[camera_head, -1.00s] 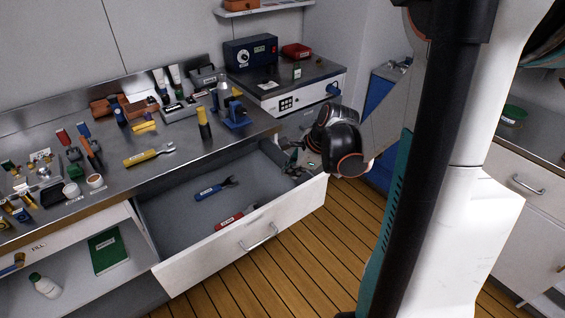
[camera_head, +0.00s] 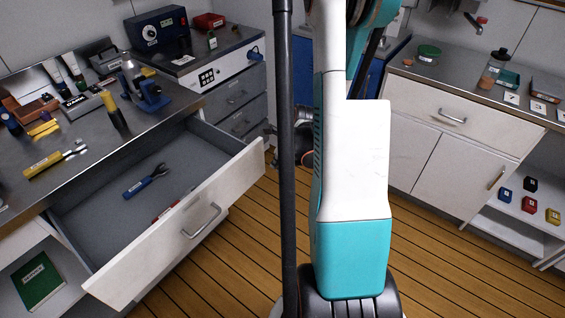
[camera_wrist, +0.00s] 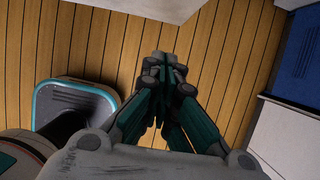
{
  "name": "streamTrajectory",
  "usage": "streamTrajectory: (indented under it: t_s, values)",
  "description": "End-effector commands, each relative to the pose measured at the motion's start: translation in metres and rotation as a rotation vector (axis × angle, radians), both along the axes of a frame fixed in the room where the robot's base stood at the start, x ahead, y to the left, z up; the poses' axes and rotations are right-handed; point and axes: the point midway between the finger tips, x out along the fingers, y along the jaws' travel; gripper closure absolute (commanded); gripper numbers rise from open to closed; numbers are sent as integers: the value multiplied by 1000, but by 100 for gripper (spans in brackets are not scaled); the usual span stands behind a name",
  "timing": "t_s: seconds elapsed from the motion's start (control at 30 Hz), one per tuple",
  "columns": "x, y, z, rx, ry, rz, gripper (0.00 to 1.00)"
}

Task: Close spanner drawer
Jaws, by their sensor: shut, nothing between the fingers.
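The spanner drawer (camera_head: 240,176) stands pulled well out of the left bench, with its white front and bar handle (camera_head: 202,221) facing the floor. A blue spanner (camera_head: 146,182) lies inside it, and a red tool (camera_head: 168,212) lies partly hidden behind the front panel. My gripper (camera_wrist: 163,62) is shut and empty in the wrist view, over the wooden floor. In the head view my arm and column hide most of it, to the right of the drawer. It appears apart from the drawer.
The bench top (camera_head: 85,160) holds a yellow spanner (camera_head: 50,163), a blue vise (camera_head: 148,92) and other tools. A grey drawer unit (camera_head: 240,92) stands behind the open drawer. White cabinets (camera_head: 440,150) stand at right. Wooden floor (camera_head: 245,250) lies clear in front of the drawer.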

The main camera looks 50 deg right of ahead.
Motion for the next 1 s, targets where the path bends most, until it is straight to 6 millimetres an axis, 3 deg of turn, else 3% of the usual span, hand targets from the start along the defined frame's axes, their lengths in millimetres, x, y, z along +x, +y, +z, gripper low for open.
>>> streamTrajectory:
  t_s: [0.03,0.13,0.4,1.0]
  values:
    - [5,0,-14,0,0,2,100]
    - [11,1,-30,-1,0,2,100]
    - [44,2,-24,-2,0,1,100]
    - [54,-4,-22,-1,-1,1,100]
